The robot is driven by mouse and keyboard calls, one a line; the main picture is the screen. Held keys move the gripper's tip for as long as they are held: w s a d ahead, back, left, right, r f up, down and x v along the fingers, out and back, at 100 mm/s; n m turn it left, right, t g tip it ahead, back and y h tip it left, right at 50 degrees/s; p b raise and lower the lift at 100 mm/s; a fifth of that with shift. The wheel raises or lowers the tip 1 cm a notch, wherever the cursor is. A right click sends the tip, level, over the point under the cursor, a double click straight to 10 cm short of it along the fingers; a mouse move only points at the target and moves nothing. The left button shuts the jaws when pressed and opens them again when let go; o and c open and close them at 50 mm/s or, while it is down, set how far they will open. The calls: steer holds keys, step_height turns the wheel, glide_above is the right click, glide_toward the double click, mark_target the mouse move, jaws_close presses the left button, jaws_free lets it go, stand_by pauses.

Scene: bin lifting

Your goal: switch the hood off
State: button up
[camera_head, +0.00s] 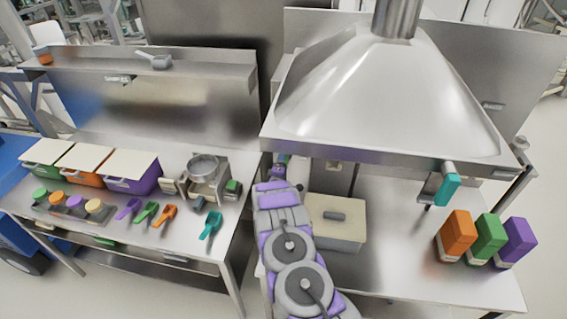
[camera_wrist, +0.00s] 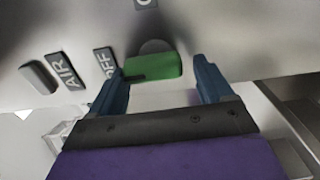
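The hood (camera_head: 385,95) is a large metal canopy at the right in the head view. In the wrist view its panel (camera_wrist: 225,35) carries a green switch lever (camera_wrist: 153,67) on a round grey base, lying roughly sideways. Labels reading "AIR" (camera_wrist: 64,70) and "OFF" (camera_wrist: 106,66) sit left of the lever, and a third label above is cut off. My gripper (camera_wrist: 160,66) is open, with one dark blue finger on each side of the lever. The left fingertip is close to the lever's left end; whether it touches cannot be told.
A grey button (camera_wrist: 39,77) is left of "AIR". Under the hood stand a beige lidded box (camera_head: 335,222) and orange, green and purple cartons (camera_head: 488,238). A teal handle (camera_head: 447,189) hangs at the hood's front right. The left table (camera_head: 150,250) holds bins and scoops.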

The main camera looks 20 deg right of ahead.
steer(key=shift+o, duration=1)
steer(key=shift+r, duration=0.15)
steer(key=b+v, duration=0.2)
steer(key=v, duration=1.5)
steer(key=shift+s+a, duration=0.15)
steer(key=shift+a, duration=0.05)
